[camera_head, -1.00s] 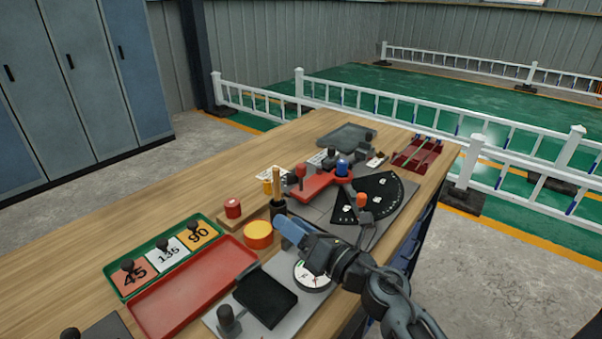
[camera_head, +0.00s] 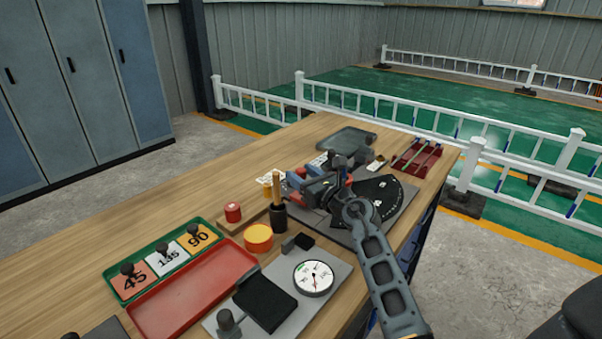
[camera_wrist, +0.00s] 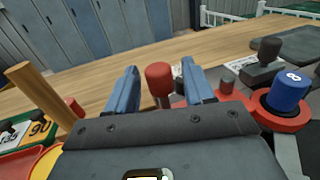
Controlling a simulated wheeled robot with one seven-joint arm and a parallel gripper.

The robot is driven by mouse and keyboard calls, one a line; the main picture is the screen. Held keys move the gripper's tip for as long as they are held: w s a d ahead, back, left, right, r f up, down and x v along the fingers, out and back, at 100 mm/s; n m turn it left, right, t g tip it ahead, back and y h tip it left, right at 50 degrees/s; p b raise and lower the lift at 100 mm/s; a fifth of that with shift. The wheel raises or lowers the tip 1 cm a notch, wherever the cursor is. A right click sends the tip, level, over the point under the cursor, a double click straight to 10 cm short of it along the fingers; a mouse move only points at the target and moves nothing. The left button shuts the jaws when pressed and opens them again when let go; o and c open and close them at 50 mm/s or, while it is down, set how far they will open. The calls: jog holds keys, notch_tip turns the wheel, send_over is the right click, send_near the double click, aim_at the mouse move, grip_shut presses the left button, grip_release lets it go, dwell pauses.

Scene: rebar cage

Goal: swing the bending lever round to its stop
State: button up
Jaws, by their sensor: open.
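The bending lever is a red arm with an upright red knob (camera_wrist: 158,78) and a red ring (camera_wrist: 262,112) around a blue-topped post (camera_wrist: 288,90). My gripper (camera_wrist: 160,84) is open, its two blue fingers on either side of the knob in the wrist view. I cannot tell whether either finger touches it. In the head view my gripper (camera_head: 306,183) is over the bender and hides most of the lever. The black angle scale (camera_head: 380,195) fans out to the right of it.
A wooden stick in a dark holder (camera_head: 279,215) stands close to the left of my gripper. A gauge (camera_head: 314,277), yellow tin (camera_head: 258,236), red tray (camera_head: 190,290) and green tag tray (camera_head: 122,290) lie nearer. A dark red rack (camera_head: 416,157) is at the far right edge.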

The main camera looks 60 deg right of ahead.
jog(key=shift+w+d, duration=0.15)
jog(key=shift+w, duration=0.2)
jog(key=shift+c, duration=0.2)
grip_shut()
